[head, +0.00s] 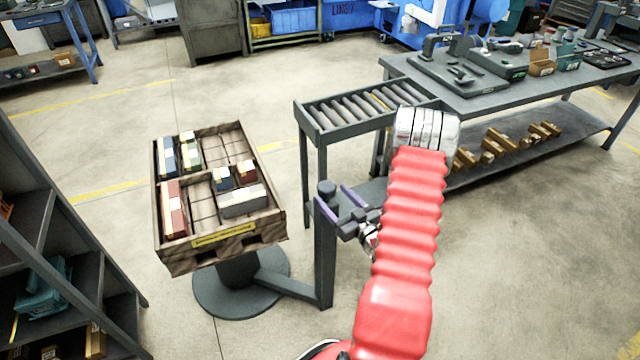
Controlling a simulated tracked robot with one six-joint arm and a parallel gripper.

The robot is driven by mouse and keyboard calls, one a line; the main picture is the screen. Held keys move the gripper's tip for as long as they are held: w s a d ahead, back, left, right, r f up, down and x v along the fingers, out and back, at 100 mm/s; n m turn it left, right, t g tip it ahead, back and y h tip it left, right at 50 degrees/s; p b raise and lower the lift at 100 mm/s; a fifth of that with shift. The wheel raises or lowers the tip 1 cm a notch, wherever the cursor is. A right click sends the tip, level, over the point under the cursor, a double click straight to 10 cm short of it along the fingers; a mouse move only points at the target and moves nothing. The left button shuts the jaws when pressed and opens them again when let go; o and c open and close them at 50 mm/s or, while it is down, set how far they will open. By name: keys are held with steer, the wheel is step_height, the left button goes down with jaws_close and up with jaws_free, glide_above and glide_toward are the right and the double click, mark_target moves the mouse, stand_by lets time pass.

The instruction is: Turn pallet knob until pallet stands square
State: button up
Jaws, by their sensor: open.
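The pallet (222,246) is a brown wooden crate-like tray with a yellow label on its front. It sits on a round dark pedestal, slightly rotated in the picture, its front edge sloping up to the right. The pallet knob (327,187) is a dark round cap on top of a grey post right of the pallet. My gripper (331,194) has two purple fingers, open, pointing toward the knob from the lower right. The fingertips appear on either side of the knob; I cannot tell whether they touch it.
Several coloured boxes (172,208) lie in the pallet. A roller conveyor (365,104) stands behind the post and joins a long grey workbench (520,85) at right. A dark shelf rack (50,235) stands at left. The floor between rack and pallet is clear.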

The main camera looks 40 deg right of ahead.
steer(key=w+d, duration=0.1)
steer(key=w, duration=0.7)
steer(key=c, duration=1.1)
